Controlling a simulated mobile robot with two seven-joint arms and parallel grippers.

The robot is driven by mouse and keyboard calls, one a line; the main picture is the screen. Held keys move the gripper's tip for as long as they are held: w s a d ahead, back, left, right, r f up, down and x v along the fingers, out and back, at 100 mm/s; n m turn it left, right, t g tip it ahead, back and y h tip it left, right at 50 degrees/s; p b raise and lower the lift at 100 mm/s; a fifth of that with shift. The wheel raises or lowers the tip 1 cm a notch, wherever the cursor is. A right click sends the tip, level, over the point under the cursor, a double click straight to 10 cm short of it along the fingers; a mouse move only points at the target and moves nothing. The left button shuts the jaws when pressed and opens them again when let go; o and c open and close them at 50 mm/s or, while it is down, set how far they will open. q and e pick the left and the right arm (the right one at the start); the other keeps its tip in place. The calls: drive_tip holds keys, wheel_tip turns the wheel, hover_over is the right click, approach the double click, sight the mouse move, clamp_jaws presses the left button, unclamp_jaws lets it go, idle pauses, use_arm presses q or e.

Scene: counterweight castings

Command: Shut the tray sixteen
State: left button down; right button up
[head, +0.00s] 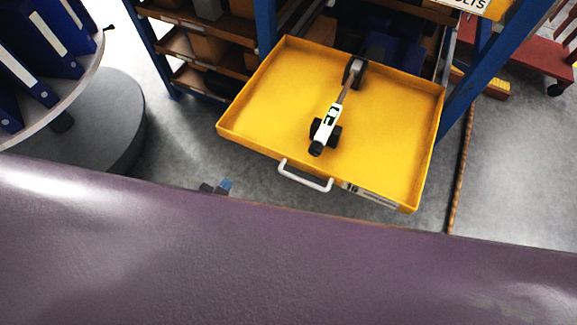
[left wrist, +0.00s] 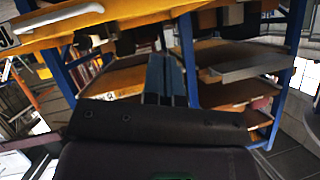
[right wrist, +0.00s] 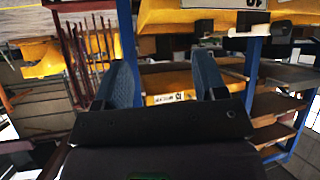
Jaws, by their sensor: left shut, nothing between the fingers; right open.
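Tray sixteen (head: 265,95) is yellow and pulled well out of a blue-framed rack. A pale handle (head: 305,178) and a white label reading 16 (head: 370,195) are on its front.
Blue rack posts (head: 266,30) flank the tray, with brown shelf bins (head: 190,45) at left. A round stand with blue binders (head: 45,45) is at far left. A reddish cart (head: 525,50) stands at upper right. Grey floor (head: 515,170) is clear at right.

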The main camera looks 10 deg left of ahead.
use_arm(q)
drive_tip(key=d+f+m+h+b, duration=0.1)
drive_tip(key=d+f+m+b, duration=0.1)
drive_tip(key=d+f+m, duration=0.4)
drive_tip(key=m+t+h, duration=0.2)
drive_tip(key=m, duration=0.8)
approach(290, 158)
drive_tip(key=w+f, duration=0.2)
drive_tip(key=w, duration=0.1)
drive_tip(key=w+d, duration=0.1)
drive_tip(key=w, duration=0.1)
drive_tip(key=shift+w+b, duration=0.2)
drive_tip(key=shift+b, duration=0.1)
drive_tip(key=shift+w+d, duration=0.15)
drive_tip(key=shift+w, duration=0.5)
drive_tip(key=shift+w+d, duration=0.1)
